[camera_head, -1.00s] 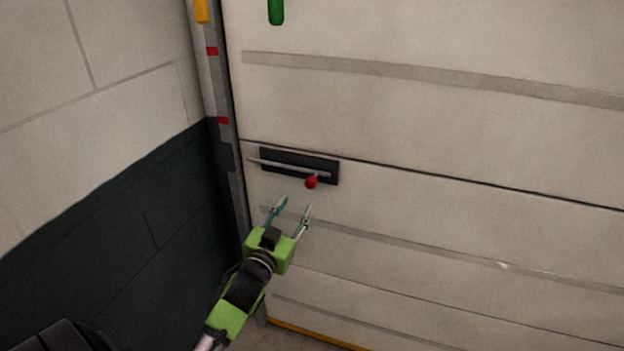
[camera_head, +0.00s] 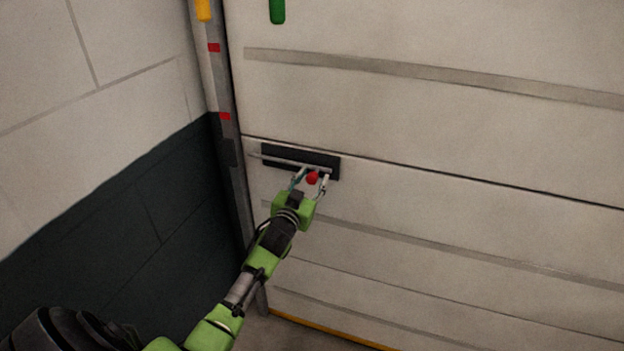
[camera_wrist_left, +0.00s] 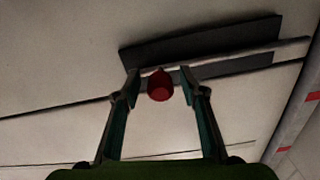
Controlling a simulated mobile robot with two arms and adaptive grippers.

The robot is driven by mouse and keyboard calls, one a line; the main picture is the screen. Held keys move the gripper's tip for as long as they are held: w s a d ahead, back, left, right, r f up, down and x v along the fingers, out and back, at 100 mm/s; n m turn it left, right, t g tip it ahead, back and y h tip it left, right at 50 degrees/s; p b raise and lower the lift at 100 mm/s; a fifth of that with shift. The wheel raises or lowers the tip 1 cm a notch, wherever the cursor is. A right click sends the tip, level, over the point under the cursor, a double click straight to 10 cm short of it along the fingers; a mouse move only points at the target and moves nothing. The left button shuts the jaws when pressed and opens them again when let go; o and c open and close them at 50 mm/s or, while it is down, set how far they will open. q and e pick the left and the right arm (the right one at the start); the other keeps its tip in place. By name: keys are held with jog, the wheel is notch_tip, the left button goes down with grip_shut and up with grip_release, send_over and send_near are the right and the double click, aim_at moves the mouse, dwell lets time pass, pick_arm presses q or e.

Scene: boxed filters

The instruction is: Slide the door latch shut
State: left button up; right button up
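The door latch is a thin grey rod (camera_head: 285,160) on a black plate (camera_head: 328,160), with a red knob (camera_head: 312,178) at its right end. The rod's left end lies near the door's left edge. In the left wrist view the plate (camera_wrist_left: 225,38), the rod (camera_wrist_left: 285,50) and the red knob (camera_wrist_left: 160,86) show ahead. My left gripper (camera_head: 310,182) is open, with one finger on each side of the knob. In the left wrist view the fingertips (camera_wrist_left: 160,84) stand apart from the knob, with gaps on both sides. My right gripper is not in view.
The white panelled door (camera_head: 450,140) fills the right side. A grey post (camera_head: 226,130) with red marks runs along its left edge. A dark and light wall (camera_head: 110,200) stands at left. A green handle (camera_head: 277,10) hangs above the latch.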

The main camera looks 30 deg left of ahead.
pick_arm(q)
grip_shut()
jog(key=s+a, duration=0.1)
jog(key=a, duration=0.5)
jog(key=shift+s, duration=0.3)
jog(key=shift+a, duration=0.1)
grip_release()
jog(key=shift+a, duration=0.15)
jog(key=v, duration=1.2)
